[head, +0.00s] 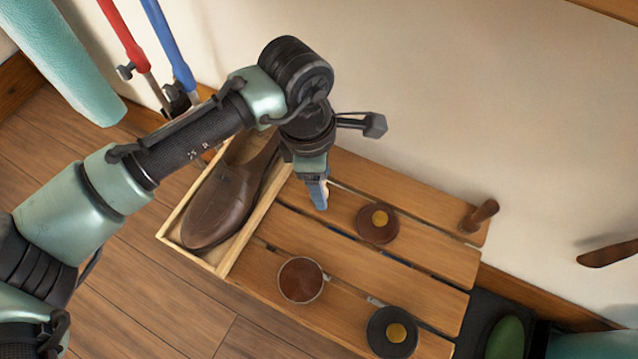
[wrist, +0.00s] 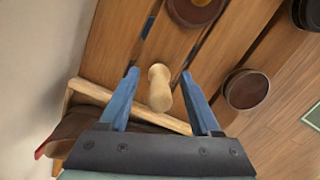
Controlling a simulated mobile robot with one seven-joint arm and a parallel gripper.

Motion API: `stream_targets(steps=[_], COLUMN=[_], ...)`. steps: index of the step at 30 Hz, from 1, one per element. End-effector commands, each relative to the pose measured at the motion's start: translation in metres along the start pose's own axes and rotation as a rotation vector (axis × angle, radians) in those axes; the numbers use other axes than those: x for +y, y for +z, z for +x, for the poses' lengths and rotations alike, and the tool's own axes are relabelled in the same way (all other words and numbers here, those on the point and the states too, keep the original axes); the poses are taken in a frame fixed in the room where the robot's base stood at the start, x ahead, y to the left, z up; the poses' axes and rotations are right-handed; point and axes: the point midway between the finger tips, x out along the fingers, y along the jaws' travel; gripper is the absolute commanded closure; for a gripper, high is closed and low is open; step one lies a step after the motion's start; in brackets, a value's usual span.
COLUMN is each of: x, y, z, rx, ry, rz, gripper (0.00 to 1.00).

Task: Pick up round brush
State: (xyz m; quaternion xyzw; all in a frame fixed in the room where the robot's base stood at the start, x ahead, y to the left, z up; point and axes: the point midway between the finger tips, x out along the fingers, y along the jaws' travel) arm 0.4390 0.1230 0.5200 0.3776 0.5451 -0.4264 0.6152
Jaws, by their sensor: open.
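A pale turned wooden piece (wrist: 160,88), which looks like the round brush, shows in the wrist view; I cannot make out bristles. It lies between the fingers of my gripper (wrist: 159,75) in the picture, with a gap on both sides. My gripper is open and holds nothing. In the head view my gripper (head: 318,201) points down over the slatted wooden bench (head: 340,250), just right of the shoe box. The wooden piece is hidden behind it there.
A brown round tin with a tan centre (head: 378,223), a plain brown tin (head: 300,279) and a black round tin (head: 392,332) stand on the bench. A wooden box (head: 229,256) with a brown shoe (head: 215,208) is at left.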

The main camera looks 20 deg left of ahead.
Motion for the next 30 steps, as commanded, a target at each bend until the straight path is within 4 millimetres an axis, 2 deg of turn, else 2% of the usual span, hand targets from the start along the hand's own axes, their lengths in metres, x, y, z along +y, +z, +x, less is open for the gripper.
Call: stream_targets(steps=[1, 9, 12, 23, 26, 30], x=[0.0, 0.0, 0.0, 0.0, 0.0, 0.0], y=[0.0, 0.0, 0.0, 0.0, 0.002, 0.005], z=[0.0, 0.0, 0.0, -0.002, -0.011, -0.037], rx=[0.0, 0.0, 0.0, 0.0, -0.001, -0.002], ry=[0.0, 0.0, 0.0, 0.0, 0.0, 0.001], rz=[0.0, 0.0, 0.0, 0.0, 0.001, 0.001], gripper=[0.38, 0.86, 1.0, 1.0, 1.0, 1.0])
